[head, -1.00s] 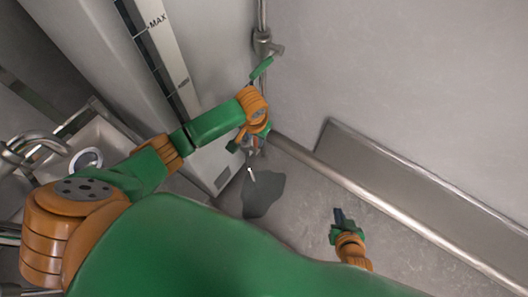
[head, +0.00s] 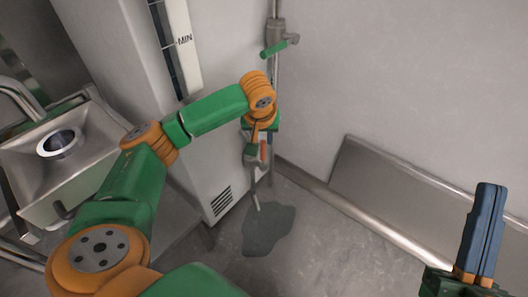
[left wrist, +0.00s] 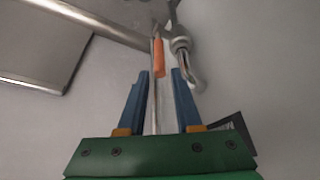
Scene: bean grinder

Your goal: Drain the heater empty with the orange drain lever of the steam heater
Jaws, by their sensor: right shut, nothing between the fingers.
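The orange drain lever (head: 263,151) is low on the pipework beside the pale steam heater (head: 115,45). In the left wrist view the lever (left wrist: 159,57) lies beyond my fingertips, beside a curved metal spout (left wrist: 182,55). My left gripper (head: 256,146) is at the lever in the head view. In the left wrist view its blue fingers (left wrist: 160,75) are apart with nothing clamped between them. A thin pale streak drops below the spout toward a dark puddle (head: 268,232). My right gripper (head: 484,232) is shut and empty at the lower right, far from the lever.
A level gauge (head: 174,45) marked MIN runs down the heater. A green lever (head: 275,47) is on the pipe above. A metal sink (head: 95,160) stands at the left. A wall panel (head: 410,200) and a rail are at the right.

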